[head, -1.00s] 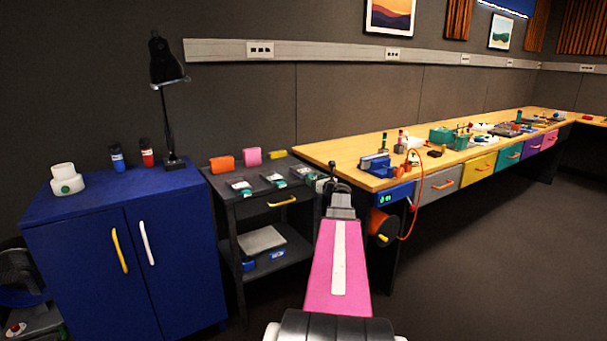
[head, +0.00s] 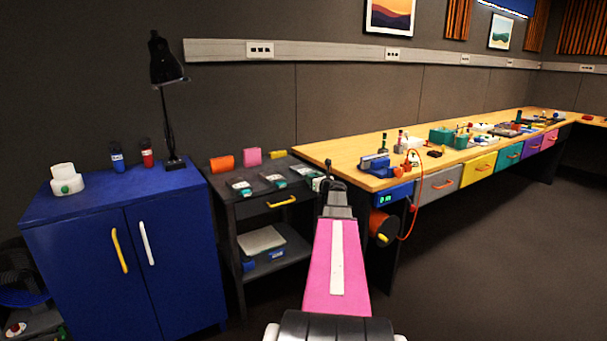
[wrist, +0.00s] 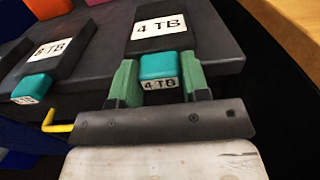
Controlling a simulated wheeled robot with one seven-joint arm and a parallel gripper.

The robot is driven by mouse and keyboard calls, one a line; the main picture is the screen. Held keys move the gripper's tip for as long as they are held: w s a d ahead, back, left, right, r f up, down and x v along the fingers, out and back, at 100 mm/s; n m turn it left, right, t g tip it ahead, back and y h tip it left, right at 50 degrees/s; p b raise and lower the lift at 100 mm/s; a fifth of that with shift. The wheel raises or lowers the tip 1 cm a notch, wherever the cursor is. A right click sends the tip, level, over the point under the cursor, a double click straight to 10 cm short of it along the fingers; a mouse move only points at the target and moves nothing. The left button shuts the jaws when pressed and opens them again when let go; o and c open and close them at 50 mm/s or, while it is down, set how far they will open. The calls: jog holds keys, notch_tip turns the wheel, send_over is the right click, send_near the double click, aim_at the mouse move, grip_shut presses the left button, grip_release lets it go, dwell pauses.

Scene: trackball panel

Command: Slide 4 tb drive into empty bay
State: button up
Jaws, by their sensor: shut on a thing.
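The 4 TB drive (wrist: 165,24) is a dark flat block with a white label and a teal labelled end (wrist: 163,69). It lies on the dark cart top at the right edge, and it also shows small in the head view (head: 304,171). My gripper (wrist: 158,66) is shut on the teal end, one green finger on each side. In the head view my gripper (head: 322,184) is at the cart's right side, partly hidden by my wrist. I cannot make out an empty bay in these frames.
An 8 TB drive (wrist: 47,58) lies to the left, with another drive (head: 239,187) beyond it. Orange (head: 222,162), pink (head: 252,156) and yellow (head: 277,154) blocks stand behind. The cart's yellow handle (head: 282,201) is below. The wooden bench (head: 330,152) is close on the right.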

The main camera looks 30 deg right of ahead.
jog(key=shift+r, duration=0.1)
jog(key=shift+r, duration=1.4)
